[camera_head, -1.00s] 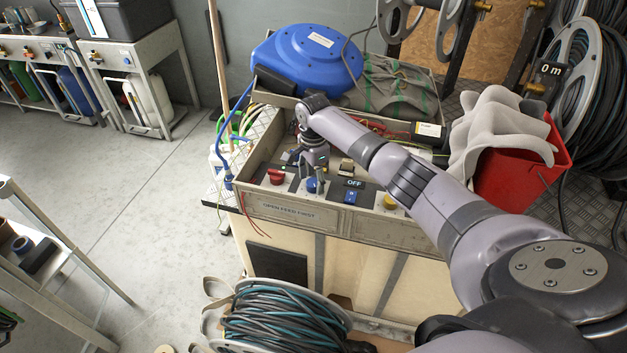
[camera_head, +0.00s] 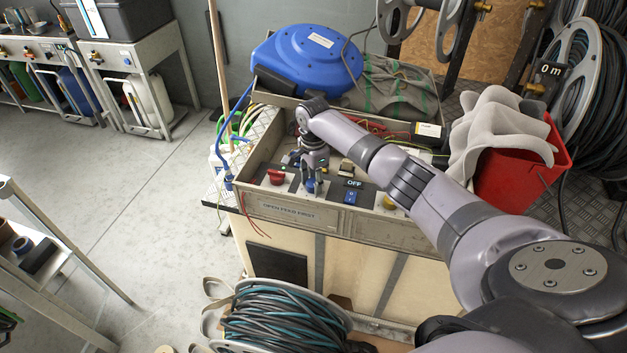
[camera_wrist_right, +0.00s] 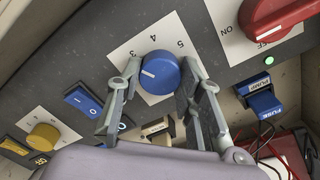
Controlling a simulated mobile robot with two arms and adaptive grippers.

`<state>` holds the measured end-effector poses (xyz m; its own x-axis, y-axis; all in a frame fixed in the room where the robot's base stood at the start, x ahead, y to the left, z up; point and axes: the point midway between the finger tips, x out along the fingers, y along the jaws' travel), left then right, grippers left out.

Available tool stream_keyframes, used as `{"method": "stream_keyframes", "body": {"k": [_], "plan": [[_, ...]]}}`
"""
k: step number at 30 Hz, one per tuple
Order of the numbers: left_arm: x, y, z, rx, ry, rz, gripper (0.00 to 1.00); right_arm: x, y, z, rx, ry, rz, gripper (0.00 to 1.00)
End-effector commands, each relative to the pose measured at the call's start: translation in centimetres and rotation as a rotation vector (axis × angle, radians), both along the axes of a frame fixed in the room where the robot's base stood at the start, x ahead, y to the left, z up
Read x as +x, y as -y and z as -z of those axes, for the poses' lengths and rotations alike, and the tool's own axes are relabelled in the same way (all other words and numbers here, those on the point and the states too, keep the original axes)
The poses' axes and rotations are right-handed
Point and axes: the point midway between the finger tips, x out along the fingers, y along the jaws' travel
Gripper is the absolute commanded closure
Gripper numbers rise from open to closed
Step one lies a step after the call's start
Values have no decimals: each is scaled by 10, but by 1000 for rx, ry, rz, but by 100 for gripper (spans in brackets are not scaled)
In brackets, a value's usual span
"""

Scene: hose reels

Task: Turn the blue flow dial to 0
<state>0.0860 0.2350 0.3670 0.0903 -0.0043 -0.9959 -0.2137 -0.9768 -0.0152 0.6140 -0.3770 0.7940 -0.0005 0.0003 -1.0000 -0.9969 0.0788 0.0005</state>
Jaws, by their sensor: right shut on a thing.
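The blue flow dial (camera_wrist_right: 159,72) sits on a white scale plate in the right wrist view. Its white mark points left in that view, toward one finger; numbers 3, 4 and 5 show around its upper rim, and the fingers partly cover the lower scale. In the head view the dial (camera_head: 310,186) shows low between my right gripper's fingers. My right gripper (camera_head: 312,184) comes down from above, with one finger on either side of the dial, and is shut on it. Its fingers also show in the right wrist view (camera_wrist_right: 157,92). My left gripper is out of view.
Close by on the panel are a red knob (camera_head: 275,177), a blue rocker switch (camera_head: 350,197) under an OFF display (camera_head: 354,183), and a yellow knob (camera_head: 390,201). A red bucket (camera_head: 515,165) with a grey cloth stands right of the panel.

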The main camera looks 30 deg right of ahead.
Motion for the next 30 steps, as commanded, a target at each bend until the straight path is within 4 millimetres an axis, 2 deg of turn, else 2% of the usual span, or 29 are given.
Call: {"method": "stream_keyframes", "body": {"k": [4, 14, 20, 30], "plan": [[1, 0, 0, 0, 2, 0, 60, 0, 0, 0, 0, 1, 0, 94], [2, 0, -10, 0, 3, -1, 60, 0, 0, -2, -1, 0, -53, 94], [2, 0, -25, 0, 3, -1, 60, -1, 0, -4, 1, -3, -175, 94], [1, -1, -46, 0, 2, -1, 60, 0, -1, -2, 1, -1, -487, 94]]}}
